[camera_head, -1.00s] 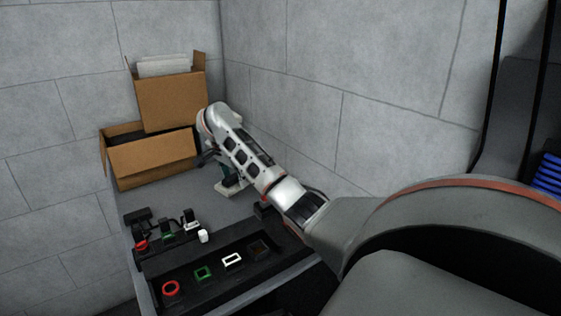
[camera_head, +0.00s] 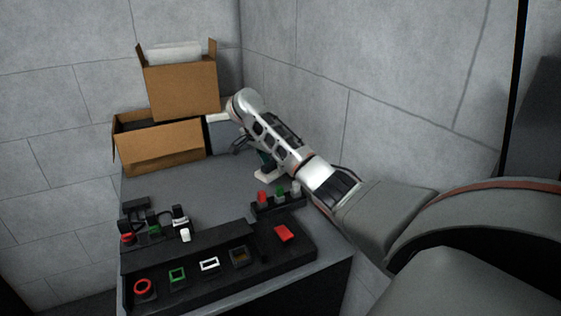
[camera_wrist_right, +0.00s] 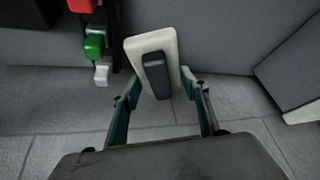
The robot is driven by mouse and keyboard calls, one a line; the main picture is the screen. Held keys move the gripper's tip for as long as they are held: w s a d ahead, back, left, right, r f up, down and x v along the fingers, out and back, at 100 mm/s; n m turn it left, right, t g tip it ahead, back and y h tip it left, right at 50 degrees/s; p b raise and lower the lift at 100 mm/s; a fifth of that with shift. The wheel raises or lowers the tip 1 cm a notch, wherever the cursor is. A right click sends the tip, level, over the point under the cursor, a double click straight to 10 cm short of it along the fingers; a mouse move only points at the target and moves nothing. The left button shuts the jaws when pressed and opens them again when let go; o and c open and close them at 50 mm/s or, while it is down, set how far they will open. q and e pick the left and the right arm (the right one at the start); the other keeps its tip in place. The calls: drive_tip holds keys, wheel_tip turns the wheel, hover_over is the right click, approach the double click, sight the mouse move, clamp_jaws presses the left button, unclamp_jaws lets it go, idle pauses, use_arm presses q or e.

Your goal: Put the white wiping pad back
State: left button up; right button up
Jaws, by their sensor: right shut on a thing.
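The white wiping pad (camera_head: 268,174) is a pale flat block below my right gripper (camera_head: 258,158), at the right rear of the grey table. In the right wrist view the pad (camera_wrist_right: 136,50) is a rounded off-white plate with a dark raised grip on its face. It lies between the two green-sided fingers of my right gripper (camera_wrist_right: 162,86), which is shut on it. The pad appears slightly tilted in that view. I cannot tell whether it touches the table. My left gripper is out of view.
Two open cardboard boxes (camera_head: 160,148) stand stacked at the back left. A small rack with red, green and white pieces (camera_head: 279,192) sits close to the pad. A black panel with coloured frames (camera_head: 208,264) lines the front. A grey-white object (camera_head: 224,136) stands behind the gripper. The table's middle is clear.

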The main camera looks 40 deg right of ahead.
sight(265, 167)
drive_tip(key=shift+f, duration=3.4)
drive_tip(key=shift+f, duration=0.5)
drive_tip(key=o, duration=1.4)
drive_tip(key=v, duration=1.2)
